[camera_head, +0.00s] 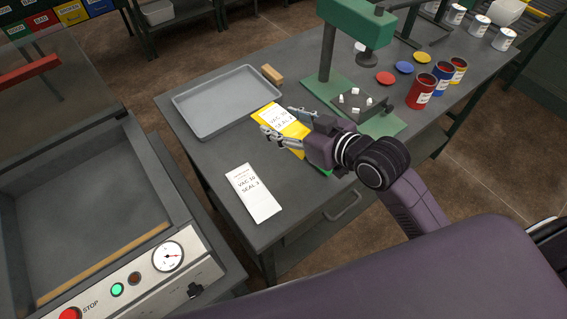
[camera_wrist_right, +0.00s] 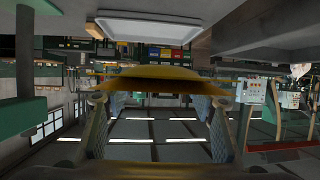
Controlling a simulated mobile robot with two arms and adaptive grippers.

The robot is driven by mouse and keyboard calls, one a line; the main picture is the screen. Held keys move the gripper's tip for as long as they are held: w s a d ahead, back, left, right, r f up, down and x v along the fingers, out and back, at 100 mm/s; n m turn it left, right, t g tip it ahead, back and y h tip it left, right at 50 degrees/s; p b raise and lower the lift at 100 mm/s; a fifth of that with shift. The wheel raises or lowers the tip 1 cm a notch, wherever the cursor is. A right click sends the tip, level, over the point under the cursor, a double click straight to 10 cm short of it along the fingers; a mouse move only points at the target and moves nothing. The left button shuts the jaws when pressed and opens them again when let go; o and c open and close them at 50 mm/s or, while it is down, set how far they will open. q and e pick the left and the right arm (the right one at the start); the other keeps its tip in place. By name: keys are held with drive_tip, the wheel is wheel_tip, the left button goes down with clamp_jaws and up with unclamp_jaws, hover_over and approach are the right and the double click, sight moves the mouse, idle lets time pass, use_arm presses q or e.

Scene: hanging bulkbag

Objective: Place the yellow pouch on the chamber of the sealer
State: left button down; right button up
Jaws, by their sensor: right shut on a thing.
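The yellow pouch (camera_head: 277,117) has a white label and is between the fingers of my right gripper (camera_head: 282,123), which is shut on it. In the right wrist view the pouch (camera_wrist_right: 160,84) spans between the two fingers. The sealer's open chamber (camera_head: 85,205) is at the left, with a bare grey floor and a tan bar along its front edge. Its raised lid (camera_head: 45,90) is at the upper left. My left gripper is not in view.
A white card (camera_head: 252,193) reading "VAC 10 SEAL 3" lies on the table between gripper and sealer. An empty tray (camera_head: 228,98) is behind. A green press (camera_head: 345,50) and open paint cans (camera_head: 422,92) stand to the right. The sealer's gauge panel (camera_head: 167,257) faces front.

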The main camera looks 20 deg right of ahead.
sight(284, 168)
wheel_tip(284, 168, down, 14)
drive_tip(key=shift+f, duration=0.25)
drive_tip(key=shift+f+p, duration=0.3)
drive_tip(key=shift+p, duration=0.1)
drive_tip(key=shift+f, duration=0.45)
drive_tip(key=shift+f, duration=0.1)
drive_tip(key=o, duration=0.8)
drive_tip(key=shift+f, duration=0.1)
drive_tip(key=o, duration=0.4)
